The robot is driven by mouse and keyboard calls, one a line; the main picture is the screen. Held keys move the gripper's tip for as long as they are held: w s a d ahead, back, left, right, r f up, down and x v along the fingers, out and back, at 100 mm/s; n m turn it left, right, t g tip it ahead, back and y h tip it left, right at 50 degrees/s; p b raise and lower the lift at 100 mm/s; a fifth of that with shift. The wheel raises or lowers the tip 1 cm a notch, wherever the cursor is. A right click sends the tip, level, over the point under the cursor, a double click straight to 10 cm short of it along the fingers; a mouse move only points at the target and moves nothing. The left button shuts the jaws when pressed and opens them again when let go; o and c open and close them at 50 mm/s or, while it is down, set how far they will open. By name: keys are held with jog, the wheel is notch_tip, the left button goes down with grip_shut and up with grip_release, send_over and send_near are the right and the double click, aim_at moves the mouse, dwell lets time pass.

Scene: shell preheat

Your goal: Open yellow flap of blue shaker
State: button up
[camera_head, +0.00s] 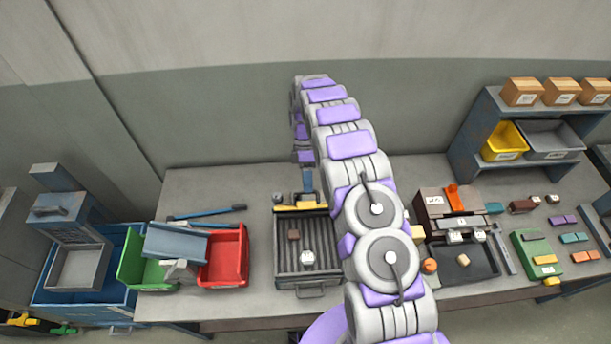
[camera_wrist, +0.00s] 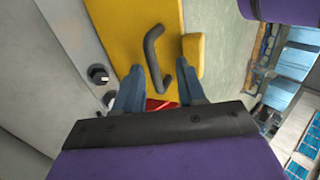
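A yellow panel (camera_wrist: 135,40), which looks like the flap, fills the upper middle of the wrist view. A dark bent handle (camera_wrist: 155,45) stands on it. My gripper (camera_wrist: 160,82) has its two blue fingers apart, one on each side of the handle's lower end. I cannot tell whether they touch it. A small red patch (camera_wrist: 160,104) shows between the fingers. In the head view my gripper (camera_head: 308,188) points down at a yellow bar (camera_head: 288,208) behind a dark ribbed tray (camera_head: 284,250). The body of the blue shaker is not clear in either view.
Green (camera_head: 140,268) and red (camera_head: 236,262) bins stand left of the tray, beside a blue box (camera_head: 50,290). A dark brown machine (camera_head: 432,200) and a blue shelf (camera_head: 470,145) stand to the right. The back wall is close behind the bench.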

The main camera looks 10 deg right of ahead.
jog(key=s+d+r+b, duration=0.1)
jog(key=s+b, duration=0.1)
jog(key=s, duration=0.9)
jog(key=shift+s+d, duration=0.25)
jog(key=shift+s, duration=0.15)
dwell(0.4)
